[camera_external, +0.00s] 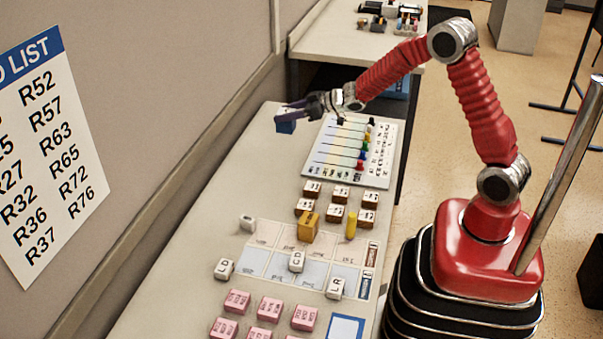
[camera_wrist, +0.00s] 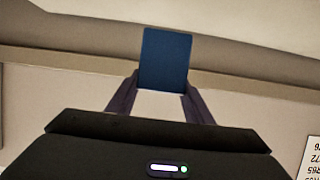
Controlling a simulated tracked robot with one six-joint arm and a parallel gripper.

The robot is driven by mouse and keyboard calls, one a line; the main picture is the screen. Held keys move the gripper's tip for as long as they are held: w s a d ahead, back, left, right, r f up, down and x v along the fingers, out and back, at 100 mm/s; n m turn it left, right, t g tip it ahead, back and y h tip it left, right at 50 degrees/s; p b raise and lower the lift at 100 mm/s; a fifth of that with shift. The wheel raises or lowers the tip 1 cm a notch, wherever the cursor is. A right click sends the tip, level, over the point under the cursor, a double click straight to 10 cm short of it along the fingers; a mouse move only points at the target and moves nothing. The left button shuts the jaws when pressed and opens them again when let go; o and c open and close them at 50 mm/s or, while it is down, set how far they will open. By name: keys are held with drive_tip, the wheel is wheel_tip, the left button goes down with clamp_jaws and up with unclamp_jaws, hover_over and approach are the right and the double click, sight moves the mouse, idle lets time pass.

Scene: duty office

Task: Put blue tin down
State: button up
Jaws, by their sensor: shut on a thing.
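The blue tin (camera_external: 286,125) is a small dark blue block at the far left end of the near table. My gripper (camera_external: 291,108) is shut on it, reaching left from my red arm. In the wrist view the blue tin (camera_wrist: 165,58) stands between the two dark fingers of my gripper (camera_wrist: 162,85). The tin is at or above the table's far left edge. I cannot tell whether its underside touches the tabletop.
A white board with coloured pegs (camera_external: 353,150) lies right of the tin. Wooden blocks (camera_external: 337,205), white lettered blocks (camera_external: 297,260) and pink blocks (camera_external: 270,308) stand nearer. The wall (camera_external: 150,90) runs close on the left. Bare table (camera_external: 240,180) lies below the tin.

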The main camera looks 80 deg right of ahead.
sight(286, 128)
drive_tip(key=shift+f, duration=3.1)
drive_tip(key=shift+f, duration=0.1)
drive_tip(key=shift+f, duration=1.8)
drive_tip(key=shift+f, duration=0.1)
drive_tip(key=o, duration=1.1)
